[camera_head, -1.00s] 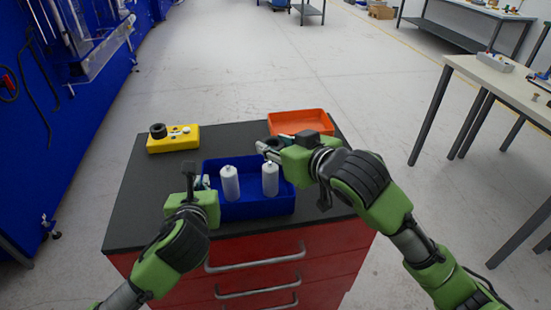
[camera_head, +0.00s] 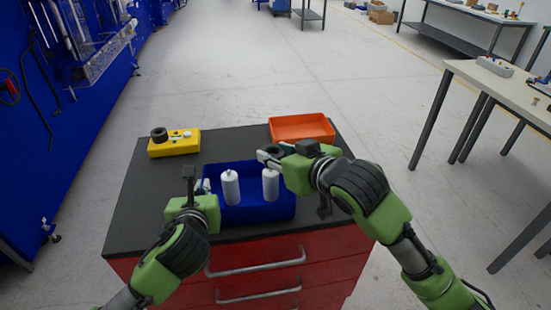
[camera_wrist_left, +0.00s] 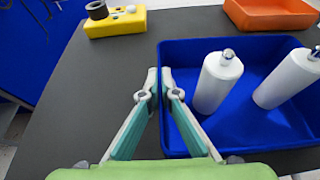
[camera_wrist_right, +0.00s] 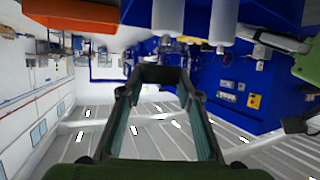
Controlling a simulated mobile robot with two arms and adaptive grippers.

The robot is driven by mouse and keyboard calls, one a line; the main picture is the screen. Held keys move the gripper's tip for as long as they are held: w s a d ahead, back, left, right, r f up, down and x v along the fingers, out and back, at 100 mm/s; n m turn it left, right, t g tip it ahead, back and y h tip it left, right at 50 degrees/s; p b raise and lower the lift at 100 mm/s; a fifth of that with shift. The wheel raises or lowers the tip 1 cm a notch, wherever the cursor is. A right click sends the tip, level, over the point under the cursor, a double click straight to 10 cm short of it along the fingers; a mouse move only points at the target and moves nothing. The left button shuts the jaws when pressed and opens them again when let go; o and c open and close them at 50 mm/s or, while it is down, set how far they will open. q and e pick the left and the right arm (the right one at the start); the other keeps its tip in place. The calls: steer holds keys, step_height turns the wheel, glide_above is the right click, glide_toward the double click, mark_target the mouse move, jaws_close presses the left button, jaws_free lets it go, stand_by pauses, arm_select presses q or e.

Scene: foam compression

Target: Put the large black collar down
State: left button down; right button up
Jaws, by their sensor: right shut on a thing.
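My right gripper (camera_head: 264,157) is shut on a black collar (camera_wrist_right: 163,75), which shows dark between the fingertips in the right wrist view. In the head view a dark piece (camera_head: 274,150) shows at these fingertips, just above the right white bottle (camera_head: 270,186). Whether it touches the bottle I cannot tell. Another white bottle (camera_head: 230,187) stands to its left, in the same blue tray (camera_head: 252,212). My left gripper (camera_wrist_left: 160,74) has its fingertips nearly together, with nothing seen between them, by the tray's left wall.
A yellow block (camera_head: 176,146) with a black ring (camera_head: 159,134) and small white pieces lies at the back left. An empty orange tray (camera_head: 301,128) is at the back right. The dark cabinet top (camera_head: 140,205) is bare at the left.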

steer(key=shift+f, duration=0.7)
steer(key=shift+f, duration=0.65)
steer(key=o, duration=1.2)
steer(key=shift+r, duration=0.15)
steer(key=v, duration=0.8)
steer(key=shift+w+a+r, duration=0.1)
steer(key=shift+r, duration=0.25)
steer(key=shift+o, duration=0.3)
